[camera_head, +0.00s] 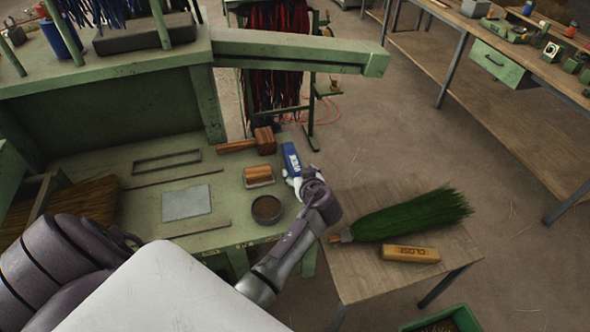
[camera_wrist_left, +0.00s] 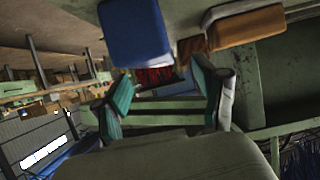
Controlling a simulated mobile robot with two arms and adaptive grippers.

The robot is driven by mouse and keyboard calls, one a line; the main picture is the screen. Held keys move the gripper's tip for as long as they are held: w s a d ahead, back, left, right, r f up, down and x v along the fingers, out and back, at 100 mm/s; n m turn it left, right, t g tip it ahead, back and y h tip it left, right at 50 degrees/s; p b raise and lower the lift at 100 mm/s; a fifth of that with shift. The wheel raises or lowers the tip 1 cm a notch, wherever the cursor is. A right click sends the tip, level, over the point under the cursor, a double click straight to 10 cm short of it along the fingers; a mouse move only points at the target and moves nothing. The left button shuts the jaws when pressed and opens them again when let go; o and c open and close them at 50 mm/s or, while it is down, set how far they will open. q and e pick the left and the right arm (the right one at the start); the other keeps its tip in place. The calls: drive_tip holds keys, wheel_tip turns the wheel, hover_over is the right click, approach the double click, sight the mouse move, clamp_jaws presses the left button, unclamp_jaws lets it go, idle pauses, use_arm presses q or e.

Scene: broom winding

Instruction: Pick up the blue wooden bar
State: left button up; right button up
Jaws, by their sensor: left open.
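The blue wooden bar (camera_head: 290,157) with white lettering lies near the right edge of the green workbench (camera_head: 232,203). It shows as a blue block (camera_wrist_left: 136,34) at the top of the left wrist view. My left gripper (camera_head: 295,182) is at the near end of the bar, its pale fingers partly hidden by its own wrist. In the left wrist view the two teal-padded fingers (camera_wrist_left: 164,82) are apart with nothing held between them, and the bar is beyond the tips. Whether a finger touches it, I cannot tell. My right gripper is not in view.
A wooden mallet (camera_head: 264,141), a small brown block (camera_head: 258,174) and a round dark tin (camera_head: 267,208) sit left of the bar. A green broom (camera_head: 410,214) and a yellow bar marked CLOSE (camera_head: 410,254) lie on the wooden table (camera_head: 362,284) at right.

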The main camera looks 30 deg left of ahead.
sight(296, 165)
use_arm(q)
drive_tip(key=b+x, duration=0.1)
drive_tip(key=x, duration=0.3)
drive_tip(key=shift+w+a, duration=0.25)
drive_tip(key=shift+w, duration=0.1)
drive_tip(key=shift+s+r, duration=0.1)
drive_tip(key=shift+c, duration=0.2)
drive_tip(key=shift+d, duration=0.1)
drive_tip(key=shift+c, duration=1.2)
clamp_jaws()
